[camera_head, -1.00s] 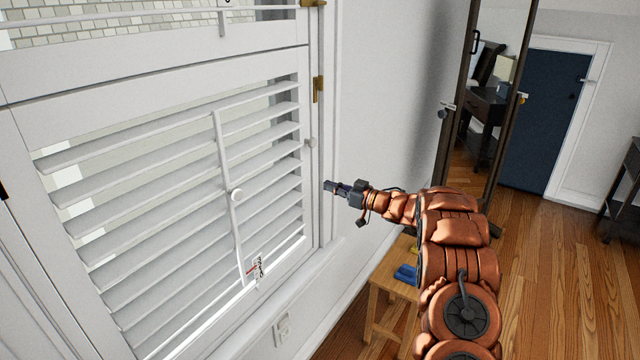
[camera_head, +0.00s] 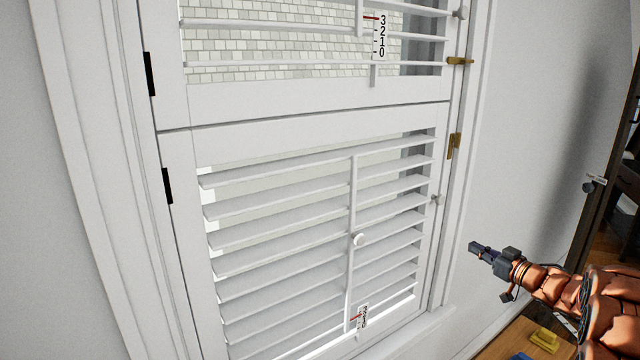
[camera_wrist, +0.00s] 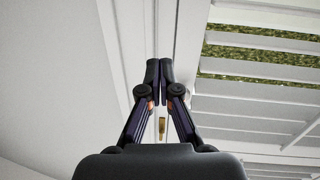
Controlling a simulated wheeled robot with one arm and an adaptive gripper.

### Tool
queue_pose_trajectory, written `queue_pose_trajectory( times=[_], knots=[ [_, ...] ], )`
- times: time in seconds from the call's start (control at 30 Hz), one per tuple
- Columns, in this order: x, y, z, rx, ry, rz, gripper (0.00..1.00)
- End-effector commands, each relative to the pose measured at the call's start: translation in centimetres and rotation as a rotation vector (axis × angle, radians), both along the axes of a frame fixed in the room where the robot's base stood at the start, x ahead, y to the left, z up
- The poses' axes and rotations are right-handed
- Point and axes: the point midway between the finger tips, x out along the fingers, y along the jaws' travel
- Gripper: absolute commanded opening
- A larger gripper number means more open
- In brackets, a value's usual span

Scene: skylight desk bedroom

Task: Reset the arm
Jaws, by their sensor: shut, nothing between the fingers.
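My gripper (camera_head: 478,250) is shut and empty in the head view, to the right of the lower shutter panel (camera_head: 310,250) and in front of the wall. Its tip points left toward the window frame, apart from it as far as I can tell. My copper-coloured arm reaches in from the lower right corner. In the wrist view, the closed fingers (camera_wrist: 158,75) meet at the picture's middle, with white window frame and louvres beyond them.
An upper shutter (camera_head: 300,50) has a numbered scale. A wooden stool (camera_head: 505,340) with a yellow item (camera_head: 545,339) stands below my arm.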

Motion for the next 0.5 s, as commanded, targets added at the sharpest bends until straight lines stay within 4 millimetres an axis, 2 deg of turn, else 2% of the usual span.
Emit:
queue_pose_trajectory(
  times=[0.03,0.23,0.37,0.5],
  knots=[
    [0.7,0.2,1.7,-0.029,0.004,-0.045,0.00],
    [1.8,-0.6,5.4,-0.127,0.061,-0.256,0.00],
    [1.3,-0.8,7.2,-0.173,0.118,-0.382,0.00],
    [-0.4,-0.7,8.9,-0.211,0.192,-0.506,0.00]
  ],
)
